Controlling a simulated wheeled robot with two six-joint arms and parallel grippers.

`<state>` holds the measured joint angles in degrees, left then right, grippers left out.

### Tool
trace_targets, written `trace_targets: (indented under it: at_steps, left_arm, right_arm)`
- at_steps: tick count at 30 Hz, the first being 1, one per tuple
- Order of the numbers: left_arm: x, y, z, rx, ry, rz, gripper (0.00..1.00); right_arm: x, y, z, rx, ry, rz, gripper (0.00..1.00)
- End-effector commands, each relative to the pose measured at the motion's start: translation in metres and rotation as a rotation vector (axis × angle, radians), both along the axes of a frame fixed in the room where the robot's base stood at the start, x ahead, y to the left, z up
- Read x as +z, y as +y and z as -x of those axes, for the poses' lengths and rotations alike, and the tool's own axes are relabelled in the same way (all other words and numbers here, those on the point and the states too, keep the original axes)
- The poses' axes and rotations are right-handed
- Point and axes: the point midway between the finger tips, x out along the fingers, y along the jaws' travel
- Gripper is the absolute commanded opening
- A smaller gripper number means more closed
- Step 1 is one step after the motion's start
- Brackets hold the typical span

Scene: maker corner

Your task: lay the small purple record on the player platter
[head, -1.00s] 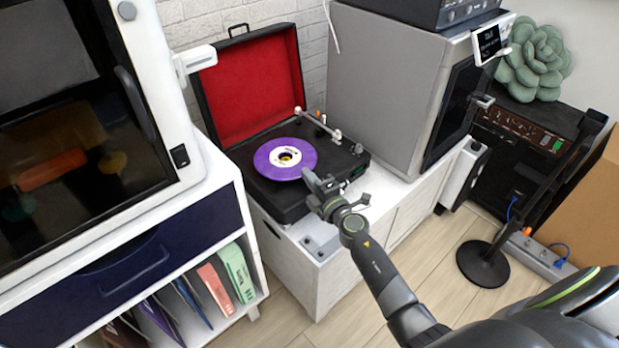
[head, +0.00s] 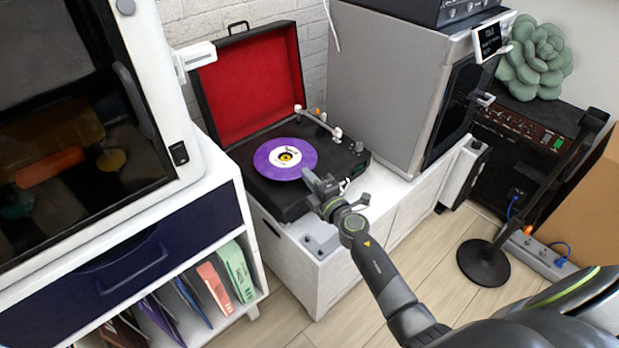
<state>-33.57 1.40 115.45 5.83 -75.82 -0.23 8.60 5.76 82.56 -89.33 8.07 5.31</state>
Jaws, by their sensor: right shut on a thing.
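The small purple record (head: 268,158) has a white and yellow label and lies over the platter area of the open black record player (head: 288,204). It covers the platter, and I cannot tell whether it rests flat on it or is held just above. My right gripper (head: 308,176) is at the record's front right edge, shut on that edge. The player's tonearm (head: 322,124) is to the right of the record, clear of it. My left gripper is not in view.
The player's red-lined lid (head: 250,85) stands open behind. A grey cabinet (head: 385,85) is close on the right. A white-framed machine (head: 178,110) stands at left, above a shelf with record sleeves (head: 214,286). A black stand (head: 484,262) is on the floor at right.

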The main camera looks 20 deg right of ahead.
Motion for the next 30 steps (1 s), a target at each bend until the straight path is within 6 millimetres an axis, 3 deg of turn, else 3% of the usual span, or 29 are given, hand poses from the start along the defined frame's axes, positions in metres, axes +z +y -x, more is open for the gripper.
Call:
trace_targets:
  at_steps: [23,24,29,30]
  left_arm:
    - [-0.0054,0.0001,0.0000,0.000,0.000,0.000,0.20]
    - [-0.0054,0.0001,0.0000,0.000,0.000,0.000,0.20]
    - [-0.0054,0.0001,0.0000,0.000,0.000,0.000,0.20]
    - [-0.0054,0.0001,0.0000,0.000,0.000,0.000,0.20]
  right_arm:
    - [-0.0061,0.0001,0.0000,0.000,0.000,0.000,0.00]
    - [-0.0061,0.0001,0.0000,0.000,0.000,0.000,0.09]
    - [-0.0061,0.0000,0.0000,0.000,0.000,0.000,0.30]
    - [-0.0061,0.0001,0.0000,0.000,0.000,0.000,0.31]
